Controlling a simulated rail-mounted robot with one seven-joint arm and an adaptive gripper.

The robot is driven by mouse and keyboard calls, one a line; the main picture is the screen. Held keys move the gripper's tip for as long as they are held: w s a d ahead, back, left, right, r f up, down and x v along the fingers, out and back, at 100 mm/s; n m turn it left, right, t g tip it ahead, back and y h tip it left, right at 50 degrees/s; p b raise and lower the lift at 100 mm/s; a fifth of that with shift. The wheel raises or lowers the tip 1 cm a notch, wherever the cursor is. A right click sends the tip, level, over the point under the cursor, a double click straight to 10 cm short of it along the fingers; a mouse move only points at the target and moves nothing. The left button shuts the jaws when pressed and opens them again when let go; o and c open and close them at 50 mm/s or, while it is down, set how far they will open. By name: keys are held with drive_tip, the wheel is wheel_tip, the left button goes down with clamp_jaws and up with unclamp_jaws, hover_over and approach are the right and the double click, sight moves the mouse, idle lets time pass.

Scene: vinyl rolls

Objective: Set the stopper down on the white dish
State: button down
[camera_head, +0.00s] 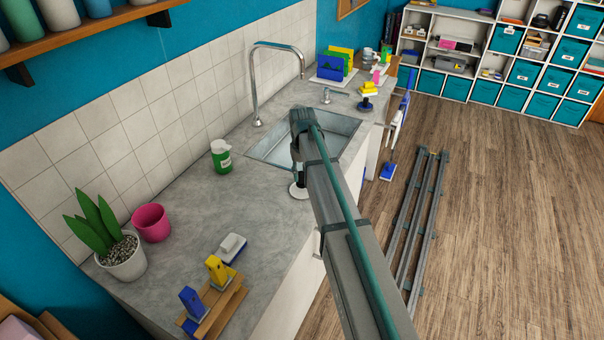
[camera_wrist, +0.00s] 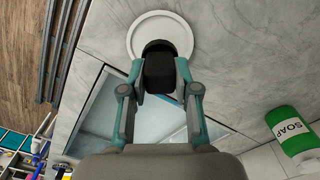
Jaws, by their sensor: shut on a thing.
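The white dish (camera_wrist: 160,20) is round with a raised rim and lies flat on the grey counter. It also shows in the head view (camera_head: 299,192), near the counter's front edge beside the sink. My gripper (camera_wrist: 160,82) is shut on the black stopper (camera_wrist: 159,68), one finger on each side. In the wrist view the stopper overlaps the near part of the dish, and its dark round end lies over the dish. In the head view my arm partly covers it. I cannot tell whether the stopper touches the dish.
The sink (camera_head: 270,143) with its tall tap (camera_head: 254,85) is right behind my gripper. A green soap bottle (camera_head: 221,157) stands left of the sink. A pink pot (camera_head: 151,222), a plant and a wooden brush holder (camera_head: 220,305) are farther left. Counter left of the dish is clear.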

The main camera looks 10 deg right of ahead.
drive_tip(key=shift+f, duration=0.45)
drive_tip(key=shift+f, duration=0.15)
drive_tip(key=shift+f+b, duration=0.35)
drive_tip(key=shift+f, duration=0.15)
drive_tip(key=shift+f, duration=0.15)
idle(0.6)
unclamp_jaws()
idle(0.5)
idle(0.5)
drive_tip(key=shift+r+p, duration=2.5)
drive_tip(key=shift+r, duration=2)
